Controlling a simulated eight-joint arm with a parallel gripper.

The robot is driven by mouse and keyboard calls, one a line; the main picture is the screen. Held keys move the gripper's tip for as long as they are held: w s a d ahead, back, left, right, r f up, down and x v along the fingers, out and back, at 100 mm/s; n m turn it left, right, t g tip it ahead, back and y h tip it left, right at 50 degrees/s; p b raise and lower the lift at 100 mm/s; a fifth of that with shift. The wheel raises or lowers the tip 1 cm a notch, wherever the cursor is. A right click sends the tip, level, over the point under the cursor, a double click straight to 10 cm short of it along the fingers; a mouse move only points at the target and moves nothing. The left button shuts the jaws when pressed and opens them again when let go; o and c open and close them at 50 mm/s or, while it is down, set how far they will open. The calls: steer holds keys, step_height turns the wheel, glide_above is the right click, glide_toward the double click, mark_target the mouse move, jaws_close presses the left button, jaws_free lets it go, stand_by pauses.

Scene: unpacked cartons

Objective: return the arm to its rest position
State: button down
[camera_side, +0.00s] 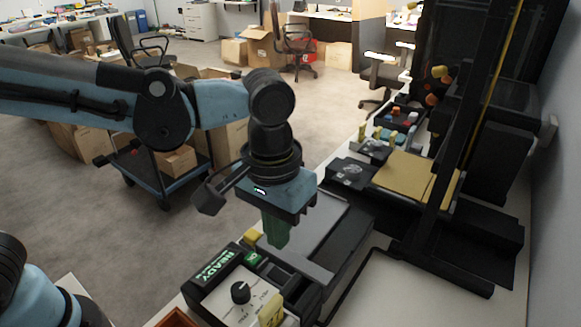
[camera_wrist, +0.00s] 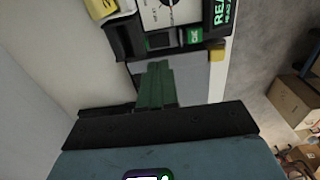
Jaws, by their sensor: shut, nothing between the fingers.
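My gripper (camera_side: 275,232) hangs from the blue wrist near the middle of the side view, with its green fingers pointing down. The fingers are together with nothing between them. They are over or beside the grey plate of a device, just behind its black control box; I cannot tell whether they touch it. In the wrist view the green fingers (camera_wrist: 157,84) show against the grey plate (camera_wrist: 192,82), and the control box lies beyond their tips.
The control box (camera_side: 215,285) has a dial, a green READY display and yellow tags. A brown pad (camera_side: 405,178) and a dark upright frame (camera_side: 450,150) stand to the right. A cart (camera_side: 150,175) with cartons is on the floor at left. The white table shows bare at lower right.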

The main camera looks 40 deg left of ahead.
steer(key=a+t, duration=0.6)
steer(key=a, duration=1.5)
steer(key=shift+s+f+t, duration=0.15)
steer(key=shift+t, duration=0.25)
steer(key=c, duration=1.8)
jaws_free()
